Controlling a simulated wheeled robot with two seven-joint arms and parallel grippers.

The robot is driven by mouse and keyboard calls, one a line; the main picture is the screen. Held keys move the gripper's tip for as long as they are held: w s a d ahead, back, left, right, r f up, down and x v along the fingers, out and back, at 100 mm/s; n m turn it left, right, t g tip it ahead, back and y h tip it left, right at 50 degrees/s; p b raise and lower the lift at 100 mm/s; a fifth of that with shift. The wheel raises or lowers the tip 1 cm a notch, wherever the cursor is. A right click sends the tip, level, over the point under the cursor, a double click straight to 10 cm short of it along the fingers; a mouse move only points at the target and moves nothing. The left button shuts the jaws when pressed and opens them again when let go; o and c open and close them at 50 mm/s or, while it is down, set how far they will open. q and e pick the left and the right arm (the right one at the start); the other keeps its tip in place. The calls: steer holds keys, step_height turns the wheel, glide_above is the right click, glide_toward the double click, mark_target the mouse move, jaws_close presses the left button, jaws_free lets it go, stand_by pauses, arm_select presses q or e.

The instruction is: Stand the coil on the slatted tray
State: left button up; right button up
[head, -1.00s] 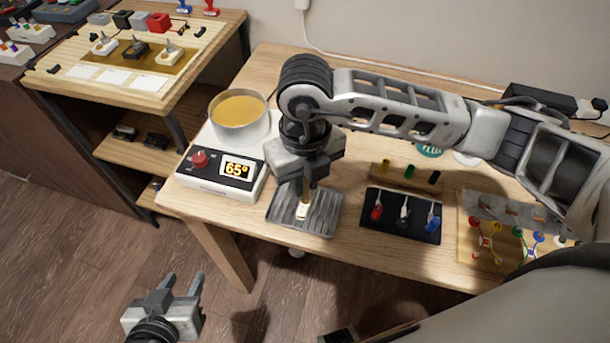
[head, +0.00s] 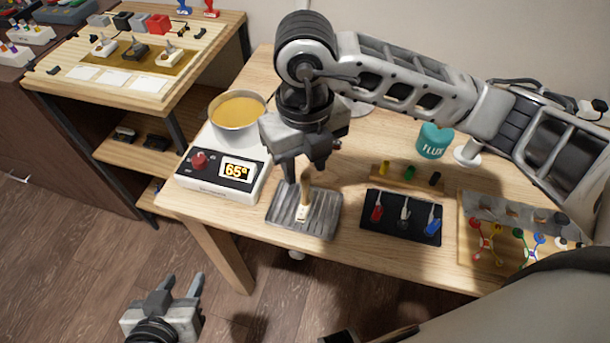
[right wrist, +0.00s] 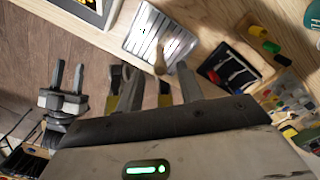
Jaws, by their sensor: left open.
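The slatted tray (head: 325,222) is a grey ridged metal plate at the table's front edge; it also shows in the right wrist view (right wrist: 178,45). The coil (head: 303,212), with a white lower end and a tan upright part, stands upright on the tray. In the right wrist view the tan part (right wrist: 159,62) shows between the fingertips, clear of both. My right gripper (head: 307,172) is open and empty just above the coil. My left gripper (head: 180,285) is open and empty, off the table in front at the lower left; it also shows in the right wrist view (right wrist: 68,78).
A pot of amber liquid (head: 237,112) sits on a white heater (head: 220,180) reading 65°, left of the tray. A black holder (head: 401,218) with red, black and blue items lies to the right. A teal FLUX jar (head: 434,141) stands behind. A workbench (head: 128,90) fills the back left.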

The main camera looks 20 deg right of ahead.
step_height(320, 180, up, 7)
stand_by(0.7)
